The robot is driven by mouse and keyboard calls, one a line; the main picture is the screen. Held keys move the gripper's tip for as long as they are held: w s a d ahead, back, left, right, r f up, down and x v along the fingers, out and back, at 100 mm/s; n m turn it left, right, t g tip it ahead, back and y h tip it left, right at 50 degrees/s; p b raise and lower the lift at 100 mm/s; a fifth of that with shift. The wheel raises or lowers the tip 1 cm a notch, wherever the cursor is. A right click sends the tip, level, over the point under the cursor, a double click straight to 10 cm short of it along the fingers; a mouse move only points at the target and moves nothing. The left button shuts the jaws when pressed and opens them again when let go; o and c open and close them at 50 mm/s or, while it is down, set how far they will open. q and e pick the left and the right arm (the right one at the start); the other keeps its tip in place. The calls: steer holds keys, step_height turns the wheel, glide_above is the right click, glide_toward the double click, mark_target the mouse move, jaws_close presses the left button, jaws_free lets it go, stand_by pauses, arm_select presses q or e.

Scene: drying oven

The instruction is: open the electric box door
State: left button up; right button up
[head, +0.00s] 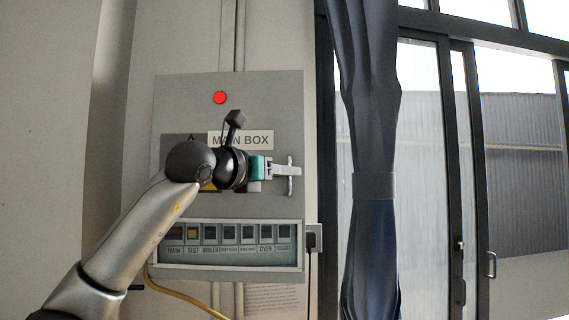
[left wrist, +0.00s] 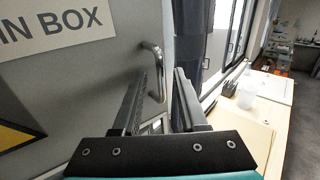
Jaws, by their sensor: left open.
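The electric box (head: 170,95) is a grey wall cabinet with a "MAIN BOX" label, and its door looks closed. A metal bar handle (left wrist: 158,70) stands on the door's right side in the left wrist view; in the head view the gripper overlaps it. My left gripper (head: 292,171) is open at the handle, with its arm crossing in front of the door. In the left wrist view its two fingers (left wrist: 161,76) reach toward the handle, which shows in the gap between them. I cannot tell whether they touch it. My right gripper is not in view.
A red round light (head: 220,98) is on the upper box, and a row of labelled switches (head: 230,234) is below. A dark curtain (head: 372,120) and glass doors (head: 420,150) stand to the right. The left wrist view shows a table (left wrist: 235,130) at right.

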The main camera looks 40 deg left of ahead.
arm_select(q)
steer(key=shift+w, duration=0.5)
jaws_close()
stand_by(1.2)
